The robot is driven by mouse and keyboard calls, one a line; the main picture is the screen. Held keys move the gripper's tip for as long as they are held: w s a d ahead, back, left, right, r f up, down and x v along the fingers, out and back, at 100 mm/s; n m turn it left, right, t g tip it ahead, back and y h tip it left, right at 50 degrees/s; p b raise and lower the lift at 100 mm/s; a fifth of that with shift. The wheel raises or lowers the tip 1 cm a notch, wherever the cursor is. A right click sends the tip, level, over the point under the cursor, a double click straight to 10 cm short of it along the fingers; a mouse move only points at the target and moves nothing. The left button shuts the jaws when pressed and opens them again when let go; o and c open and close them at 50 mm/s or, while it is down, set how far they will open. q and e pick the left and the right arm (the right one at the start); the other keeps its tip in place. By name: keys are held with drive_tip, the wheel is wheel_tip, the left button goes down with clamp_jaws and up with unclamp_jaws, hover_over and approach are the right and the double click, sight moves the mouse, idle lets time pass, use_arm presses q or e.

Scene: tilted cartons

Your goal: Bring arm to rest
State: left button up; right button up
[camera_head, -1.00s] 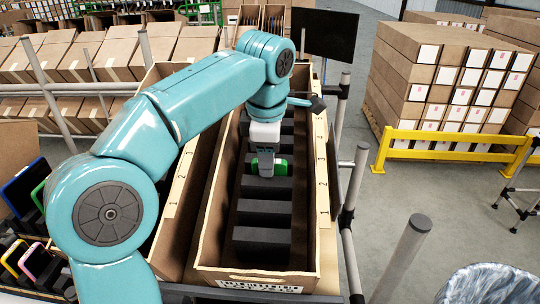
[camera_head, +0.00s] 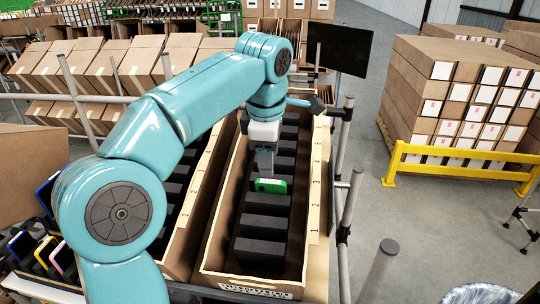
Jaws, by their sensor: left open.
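My left arm comes in from the left, and its gripper (camera_head: 265,165) hangs down over a long open carton (camera_head: 213,240). The gripper is open. A green object (camera_head: 271,186) sits directly below the fingers, among the black dividers of the carton; whether the fingers touch it I cannot tell. My right gripper is not in view.
Black dividers (camera_head: 262,228) line the carton. Another carton (camera_head: 186,235) stands beside it on the left. Grey posts (camera_head: 350,205) rise on its right. A yellow rail (camera_head: 455,160) fronts stacked boxes (camera_head: 455,95). Several coloured devices (camera_head: 45,250) stand at lower left.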

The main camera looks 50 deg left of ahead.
use_arm(q)
wheel_tip(320, 180, up, 7)
drive_tip(key=p, duration=0.1)
drive_tip(key=shift+s+d, duration=0.3)
drive_tip(key=shift+s, duration=0.15)
drive_tip(key=shift+s, duration=0.15)
idle(0.6)
